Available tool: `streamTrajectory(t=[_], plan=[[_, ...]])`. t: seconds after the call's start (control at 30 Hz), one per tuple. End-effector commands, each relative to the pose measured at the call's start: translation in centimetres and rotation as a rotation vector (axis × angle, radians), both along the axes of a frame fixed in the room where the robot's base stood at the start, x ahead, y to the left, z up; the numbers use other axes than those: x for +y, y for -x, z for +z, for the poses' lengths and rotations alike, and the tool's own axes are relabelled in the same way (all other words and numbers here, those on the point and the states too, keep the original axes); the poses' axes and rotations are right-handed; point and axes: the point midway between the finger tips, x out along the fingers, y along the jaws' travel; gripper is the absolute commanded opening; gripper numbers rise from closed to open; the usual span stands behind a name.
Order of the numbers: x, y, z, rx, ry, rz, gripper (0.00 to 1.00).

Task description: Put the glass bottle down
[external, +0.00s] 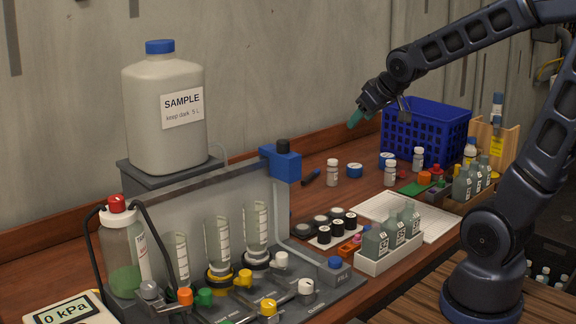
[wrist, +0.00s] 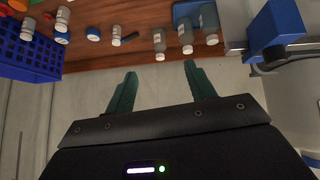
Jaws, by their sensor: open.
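My gripper (external: 356,118) hangs in the air above the back of the bench, left of the blue crate. In the wrist view its two teal fingers (wrist: 157,85) are spread apart with nothing between them. Several grey glass bottles (external: 391,238) with grey caps stand upright in a white tray (external: 391,261) on the bench. More stand in a wooden rack (external: 476,201) at the right. The wrist view shows grey bottles (wrist: 185,32) on the bench beyond the fingers, apart from them. I cannot tell which glass bottle the task names.
A blue crate (external: 426,128) stands at the back right. Small white vials (external: 333,173) and blue lids stand on the bench below my gripper. The blue-clamped filling stand (external: 281,160) and large sample jug (external: 165,115) are at the left. The wall is close behind.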

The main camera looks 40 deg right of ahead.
Motion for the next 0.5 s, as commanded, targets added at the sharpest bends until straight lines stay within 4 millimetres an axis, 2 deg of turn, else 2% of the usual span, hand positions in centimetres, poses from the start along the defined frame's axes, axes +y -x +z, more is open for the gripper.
streamTrajectory(t=[0.03, 0.3, 0.4, 0.5], plan=[[0.3, 1.7, 0.6, 0.022, -0.009, -0.007, 0.55], [1.9, 10.7, 2.2, 0.188, -0.065, -0.028, 0.55], [2.4, 13.5, 2.4, 0.238, -0.082, -0.028, 0.55], [2.8, 15.4, 2.6, 0.275, -0.097, -0.026, 0.55]])
